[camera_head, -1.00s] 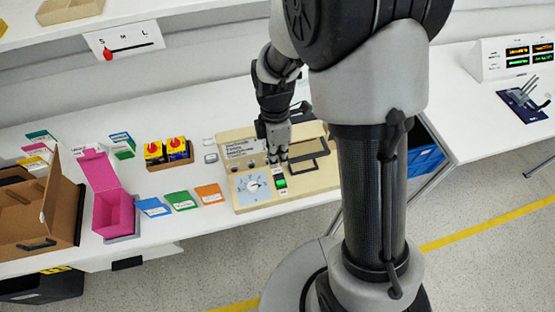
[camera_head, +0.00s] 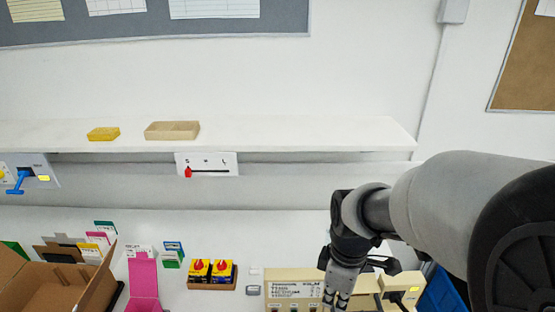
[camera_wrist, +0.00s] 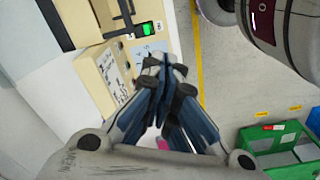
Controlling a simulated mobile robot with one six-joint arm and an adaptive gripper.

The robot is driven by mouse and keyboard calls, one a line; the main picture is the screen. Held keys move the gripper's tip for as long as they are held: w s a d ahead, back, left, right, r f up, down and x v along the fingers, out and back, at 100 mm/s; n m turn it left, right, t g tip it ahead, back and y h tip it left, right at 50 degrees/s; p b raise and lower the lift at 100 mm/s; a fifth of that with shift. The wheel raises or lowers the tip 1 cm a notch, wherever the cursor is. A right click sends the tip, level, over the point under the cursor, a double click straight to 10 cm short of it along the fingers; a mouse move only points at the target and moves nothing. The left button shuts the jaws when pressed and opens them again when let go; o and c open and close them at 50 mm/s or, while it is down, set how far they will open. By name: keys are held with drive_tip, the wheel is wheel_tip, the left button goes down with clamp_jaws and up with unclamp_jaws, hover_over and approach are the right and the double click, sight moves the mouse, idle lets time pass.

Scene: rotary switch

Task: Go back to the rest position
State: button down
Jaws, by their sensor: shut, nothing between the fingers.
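My gripper (camera_head: 338,300) points down in front of the beige switch box at the lower edge of the head view. Its fingers are together and empty in the wrist view (camera_wrist: 165,65). The beige switch box (camera_head: 295,275) bears a printed label. In the head view its dial is out of frame. In the wrist view the box (camera_wrist: 90,75) shows a lit green indicator (camera_wrist: 148,29) and part of a pale blue dial plate (camera_wrist: 150,50). The fingers overlap the plate's edge in that view, and whether they touch it cannot be told. The dial's pointer is not clear.
A shelf (camera_head: 270,133) runs above. A green bin (camera_wrist: 285,148) is on the floor in the wrist view.

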drive_tip(key=s+d+r+m+t, duration=0.1)
drive_tip(key=s+r+m+t, duration=0.3)
drive_tip(key=s+r+m, duration=0.6)
drive_tip(key=s+m, duration=0.2)
drive_tip(key=s, duration=0.1)
drive_tip(key=shift+s+d+r+m+b, duration=0.25)
drive_tip(key=shift+d+r+m+b, duration=0.05)
drive_tip(key=shift+r+m+b, duration=0.1)
idle(1.3)
